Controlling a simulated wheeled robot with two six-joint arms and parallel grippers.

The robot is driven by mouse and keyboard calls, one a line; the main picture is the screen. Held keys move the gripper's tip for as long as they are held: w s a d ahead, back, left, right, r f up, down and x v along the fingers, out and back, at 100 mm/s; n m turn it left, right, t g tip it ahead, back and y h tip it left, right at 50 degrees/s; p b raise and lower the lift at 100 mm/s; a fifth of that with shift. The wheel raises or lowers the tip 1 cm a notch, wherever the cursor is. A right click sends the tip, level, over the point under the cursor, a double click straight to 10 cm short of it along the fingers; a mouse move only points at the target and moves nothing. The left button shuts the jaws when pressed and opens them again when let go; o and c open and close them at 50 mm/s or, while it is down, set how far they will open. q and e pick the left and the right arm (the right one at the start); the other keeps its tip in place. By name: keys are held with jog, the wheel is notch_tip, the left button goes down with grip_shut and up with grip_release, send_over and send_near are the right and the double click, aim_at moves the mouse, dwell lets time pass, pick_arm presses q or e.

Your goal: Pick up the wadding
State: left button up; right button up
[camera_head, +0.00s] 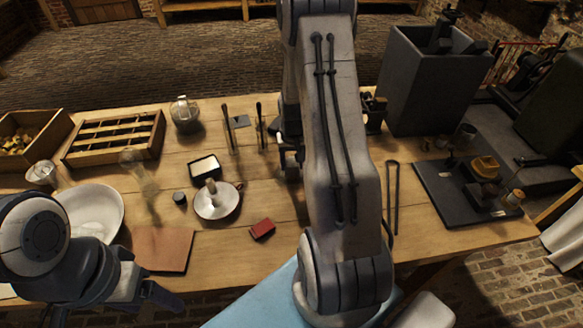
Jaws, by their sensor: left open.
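A soft white mass that looks like the wadding (96,231) lies in a wide white bowl (112,202) at the left of the table. My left gripper (150,297) is open at the lower left, near the table's front edge. It is to the right of and in front of the bowl, apart from the white mass. My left arm covers the bowl's lower left side. My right gripper (290,158) hangs over the middle of the table, partly hidden behind my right arm; its jaws cannot be made out.
A brown mat (163,249), a candle holder (217,207), a small white-filled tray (204,167) and a red block (262,229) lie right of the bowl. Glass jars (185,113) and a slotted wooden rack (115,137) stand behind. A dark board (440,196) with parts lies right.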

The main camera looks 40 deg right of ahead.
grip_shut()
jog(key=shift+r, duration=0.55)
jog(key=r, duration=0.2)
jog(key=s+r, duration=0.1)
jog(key=shift+s+d+r+b, duration=0.1)
jog(key=shift+d+r+b, duration=0.2)
jog(key=shift+d+r, duration=0.1)
jog(key=s+d+r, duration=0.4)
jog(key=s+r, duration=0.2)
jog(key=s, duration=0.3)
jog(key=shift+d+b, duration=0.25)
jog(key=shift+b, duration=0.15)
jog(key=shift+s, duration=0.1)
